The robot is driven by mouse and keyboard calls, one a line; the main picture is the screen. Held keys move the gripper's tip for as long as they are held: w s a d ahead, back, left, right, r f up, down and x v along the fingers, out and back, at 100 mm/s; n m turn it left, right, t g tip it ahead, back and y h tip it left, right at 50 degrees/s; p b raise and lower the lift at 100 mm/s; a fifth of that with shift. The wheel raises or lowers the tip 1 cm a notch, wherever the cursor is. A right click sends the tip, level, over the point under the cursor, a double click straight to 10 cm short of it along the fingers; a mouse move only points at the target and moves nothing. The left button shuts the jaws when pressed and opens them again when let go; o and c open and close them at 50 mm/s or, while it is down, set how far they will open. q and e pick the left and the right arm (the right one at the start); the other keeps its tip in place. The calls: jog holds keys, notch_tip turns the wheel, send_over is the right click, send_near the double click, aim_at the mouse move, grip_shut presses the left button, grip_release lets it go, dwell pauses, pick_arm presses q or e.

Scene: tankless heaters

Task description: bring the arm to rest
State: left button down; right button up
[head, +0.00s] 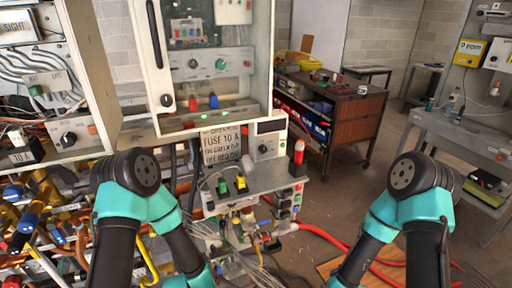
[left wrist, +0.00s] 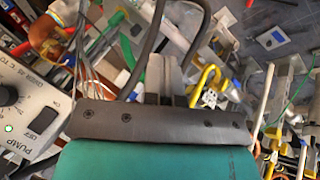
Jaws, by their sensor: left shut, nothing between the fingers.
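My left gripper (left wrist: 167,72) shows in the left wrist view as narrow grey fingers beyond the dark wrist plate, shut and empty. In the head view both my arms are bent, with their elbows high at the left and right of the picture and their forearms running down out of the frame. Neither gripper shows in the head view.
A heater cabinet (head: 158,78) with an open door stands ahead. A control shelf (head: 262,178) carries green and yellow plugs and a red-topped lamp. Loose cables and pipes (head: 45,240) crowd the left. A brown cart (head: 352,115) and grey bench (head: 455,130) stand right. Floor between is mostly clear.

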pick_arm(q)
jog(key=s, duration=0.1)
jog(key=m, duration=0.1)
jog(key=s+f+g, duration=0.1)
jog(key=shift+s+a+m+h, duration=0.35)
jog(key=shift+a+m+h, duration=0.05)
jog(key=w+d+r+n+t+y, duration=0.3)
jog(key=w+r+n+t, duration=0.2)
jog(key=w+n, duration=0.2)
jog(key=shift+w+d+r, duration=0.2)
jog(key=shift+w+r, duration=0.05)
jog(key=shift+w, duration=0.75)
